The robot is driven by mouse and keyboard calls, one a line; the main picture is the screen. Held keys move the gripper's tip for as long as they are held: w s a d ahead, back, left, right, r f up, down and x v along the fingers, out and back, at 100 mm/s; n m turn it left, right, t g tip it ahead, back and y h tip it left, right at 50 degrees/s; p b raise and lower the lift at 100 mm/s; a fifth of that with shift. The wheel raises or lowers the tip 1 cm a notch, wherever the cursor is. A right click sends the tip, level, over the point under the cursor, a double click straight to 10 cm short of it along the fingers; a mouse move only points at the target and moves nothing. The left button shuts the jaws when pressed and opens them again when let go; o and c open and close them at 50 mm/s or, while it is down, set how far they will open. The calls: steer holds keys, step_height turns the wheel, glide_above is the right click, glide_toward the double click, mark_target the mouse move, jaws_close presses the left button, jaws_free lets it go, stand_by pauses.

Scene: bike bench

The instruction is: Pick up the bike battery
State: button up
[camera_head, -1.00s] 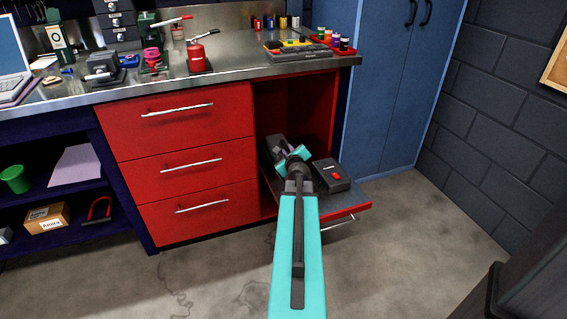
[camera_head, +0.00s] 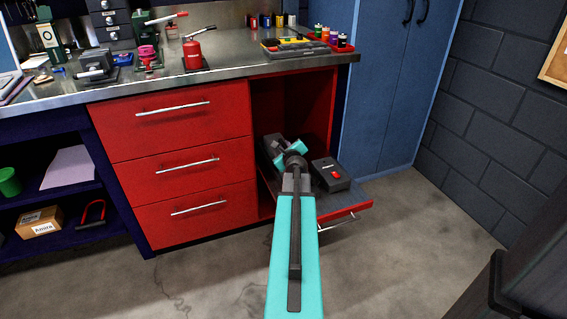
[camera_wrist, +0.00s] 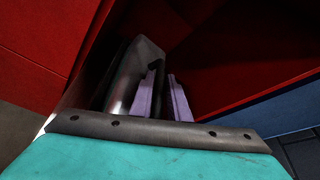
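A long dark grey block, which looks like the bike battery (camera_head: 270,147), lies in the open red compartment, at its left side on the fold-down door. My teal wrist hides part of it in the head view. In the wrist view the battery (camera_wrist: 129,75) is a dark, shiny, long body, left of and partly behind the left finger. My gripper (camera_wrist: 163,95) has two purple fingers parted with a narrow gap. I see nothing clearly held between them. Whether a finger touches the battery cannot be told.
A black box with a red switch (camera_head: 330,175) lies on the open door (camera_head: 352,208), right of my wrist. Red drawers (camera_head: 185,165) stand to the left, a blue cabinet (camera_head: 395,95) to the right. The compartment's red walls are close around my gripper.

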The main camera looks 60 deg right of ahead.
steer(key=shift+w, duration=0.1)
stand_by(0.5)
jaws_close()
stand_by(1.2)
steer(key=shift+d+r, duration=0.15)
steer(key=shift+r, duration=0.05)
